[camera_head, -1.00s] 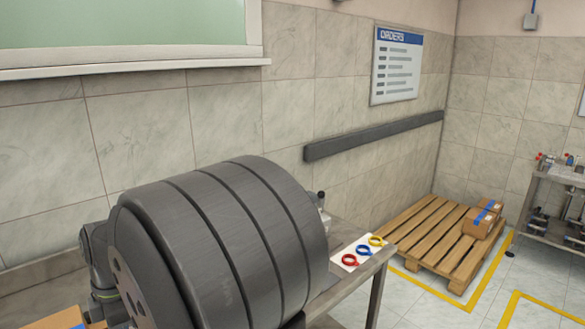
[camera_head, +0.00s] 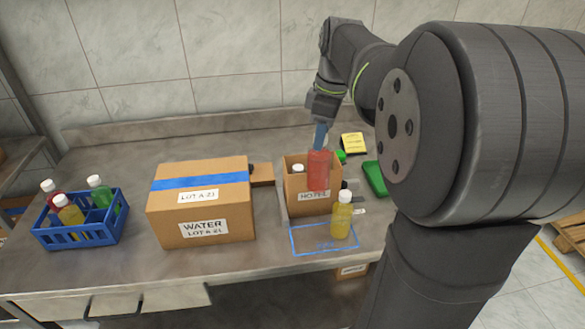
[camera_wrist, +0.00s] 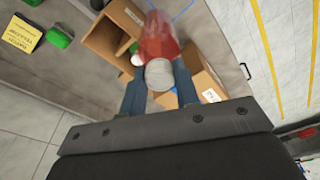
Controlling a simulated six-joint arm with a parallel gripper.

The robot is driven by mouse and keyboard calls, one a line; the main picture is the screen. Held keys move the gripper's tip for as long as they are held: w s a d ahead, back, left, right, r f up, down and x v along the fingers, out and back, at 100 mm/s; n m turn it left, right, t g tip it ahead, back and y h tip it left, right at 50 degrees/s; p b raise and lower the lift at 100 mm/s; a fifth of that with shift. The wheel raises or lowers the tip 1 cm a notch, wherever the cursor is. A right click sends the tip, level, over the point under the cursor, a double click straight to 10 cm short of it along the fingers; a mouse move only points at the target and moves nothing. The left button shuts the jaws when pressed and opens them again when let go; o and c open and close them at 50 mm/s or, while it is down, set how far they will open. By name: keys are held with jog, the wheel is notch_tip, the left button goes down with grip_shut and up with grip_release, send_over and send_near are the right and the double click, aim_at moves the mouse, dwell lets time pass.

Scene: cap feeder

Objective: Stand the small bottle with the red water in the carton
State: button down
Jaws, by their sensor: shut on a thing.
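My gripper (camera_head: 320,138) is shut on a bottle with red water (camera_head: 318,172), held upright by its top. The bottle overlaps the front wall of the open carton marked HOTEL (camera_head: 300,207); its exact height over the carton is hard to tell. In the wrist view the red bottle (camera_wrist: 160,38) is between my fingers (camera_wrist: 160,92), its pale cap toward me, beside the open carton (camera_wrist: 105,38). A white-capped bottle (camera_head: 298,168) stands inside the carton. Another red bottle (camera_head: 49,190) stands in the blue crate (camera_head: 85,238).
A yellow bottle (camera_head: 342,215) stands in front of the carton, by a blue outlined area (camera_head: 310,241). A closed WATER box (camera_head: 200,208) stands left of it. A green object (camera_head: 375,178) and a yellow card (camera_head: 353,143) lie to the right. The bench's front left is clear.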

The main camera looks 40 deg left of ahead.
jog(key=w+a+r, duration=0.2)
jog(key=w+a, duration=0.1)
jog(key=w, duration=0.7)
jog(key=shift+a+r+m, duration=0.15)
jog(key=shift+m, duration=0.15)
dwell(0.7)
jog(key=shift+f, duration=2.2)
notch_tip(320, 180, down, 7)
jog(key=shift+f, duration=0.3)
